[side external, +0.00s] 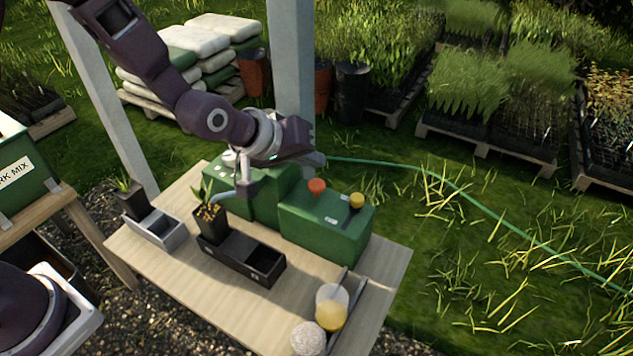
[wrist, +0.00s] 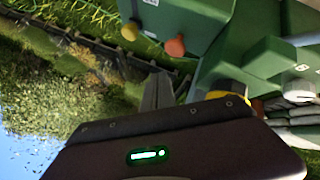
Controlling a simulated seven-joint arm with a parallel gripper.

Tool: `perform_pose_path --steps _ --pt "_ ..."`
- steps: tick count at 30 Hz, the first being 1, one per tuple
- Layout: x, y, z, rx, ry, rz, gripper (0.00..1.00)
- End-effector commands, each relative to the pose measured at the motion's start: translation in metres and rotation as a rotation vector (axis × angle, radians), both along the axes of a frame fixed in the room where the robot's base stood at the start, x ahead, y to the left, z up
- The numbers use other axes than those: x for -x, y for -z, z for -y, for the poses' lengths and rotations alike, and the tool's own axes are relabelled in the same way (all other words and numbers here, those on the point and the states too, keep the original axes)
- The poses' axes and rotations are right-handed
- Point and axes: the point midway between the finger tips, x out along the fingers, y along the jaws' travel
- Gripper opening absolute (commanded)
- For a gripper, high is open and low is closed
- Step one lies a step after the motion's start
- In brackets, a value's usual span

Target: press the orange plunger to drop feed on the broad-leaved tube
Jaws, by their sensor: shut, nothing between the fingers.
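The orange plunger (side external: 317,185) stands on top of the green box (side external: 325,222), left of a yellow plunger (side external: 356,200). The wrist view also shows the orange plunger (wrist: 175,46) and the yellow one (wrist: 129,31). My gripper (side external: 318,159) is shut and empty, behind and above the orange plunger, apart from it. Its closed fingers (wrist: 158,90) show in the wrist view. The broad-leaved tube (side external: 211,226) stands in the left slot of a black holder (side external: 262,279), under a light-blue spout (side external: 223,196). Yellow-orange granules lie at the tube's top.
A grey holder (side external: 171,237) with a narrow-leaved tube (side external: 131,200) stands at the table's left. A clear cup with yellow contents (side external: 331,312) and a pale round thing (side external: 307,339) are at the front. A post (side external: 291,60) rises behind the arm. The table's front left (side external: 190,290) is bare.

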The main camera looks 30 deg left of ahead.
Motion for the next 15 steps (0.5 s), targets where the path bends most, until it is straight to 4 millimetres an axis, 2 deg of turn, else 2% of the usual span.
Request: perform_pose_path --steps 7,15 --pt "-0.001 -0.023 0.000 -0.001 0.001 0.004 0.00" --pt "0.000 -0.025 0.000 -0.001 0.001 0.000 0.00"
